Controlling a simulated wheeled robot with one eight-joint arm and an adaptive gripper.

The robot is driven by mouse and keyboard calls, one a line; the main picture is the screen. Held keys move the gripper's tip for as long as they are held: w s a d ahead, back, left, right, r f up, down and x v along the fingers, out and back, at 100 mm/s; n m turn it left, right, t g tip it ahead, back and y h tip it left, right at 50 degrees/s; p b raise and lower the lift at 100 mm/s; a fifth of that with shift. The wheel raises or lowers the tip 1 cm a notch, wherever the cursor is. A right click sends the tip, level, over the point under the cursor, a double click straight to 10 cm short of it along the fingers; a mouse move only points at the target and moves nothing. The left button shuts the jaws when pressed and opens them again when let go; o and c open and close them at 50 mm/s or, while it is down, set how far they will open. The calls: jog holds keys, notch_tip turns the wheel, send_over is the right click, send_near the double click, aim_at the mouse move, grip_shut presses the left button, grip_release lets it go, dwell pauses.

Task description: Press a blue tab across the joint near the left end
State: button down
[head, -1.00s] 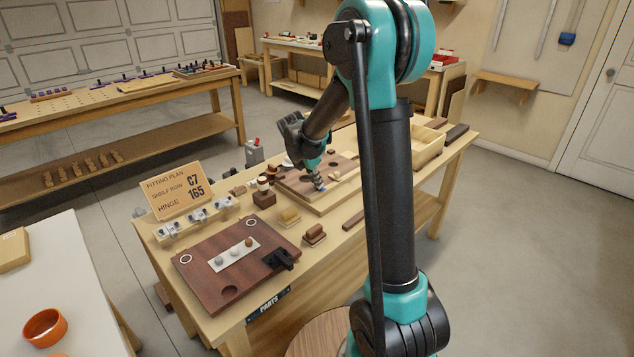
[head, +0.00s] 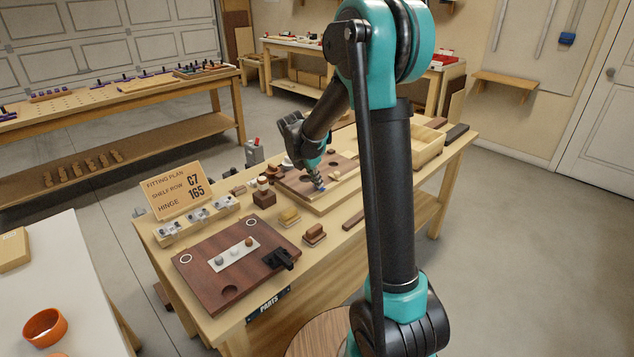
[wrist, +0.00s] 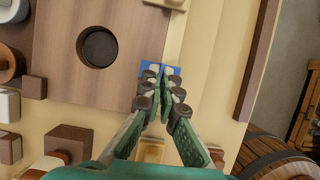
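The blue tab (wrist: 174,71) lies flat below my fingertips in the wrist view, at the line where the brown board (wrist: 60,95) meets the pale wood beside it. It shows on both sides of the fingertips, which cover its middle. My gripper (wrist: 161,80) has its fingers close together over the tab. I cannot tell how firmly they touch it. In the head view my gripper (head: 319,183) points down at the near edge of the brown board (head: 298,184), with a speck of blue at its tip.
A dark red-brown panel (head: 205,270) with a black clamp lies at the front of the bench. Small wooden blocks (head: 289,217) stand between it and the board. A fitting-plan sign (head: 176,190) stands at the left. An open wooden tray (head: 425,150) is at the back right.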

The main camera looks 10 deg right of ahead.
jog(key=shift+f, duration=0.45)
dwell(1.3)
dwell(0.4)
jog(key=c, duration=1.6)
grip_release()
jog(key=shift+r, duration=0.1)
jog(key=shift+c, duration=0.2)
jog(key=o, duration=0.4)
jog(key=shift+r, duration=0.1)
jog(key=shift+r, duration=3.65)
jog(key=shift+s, duration=0.1)
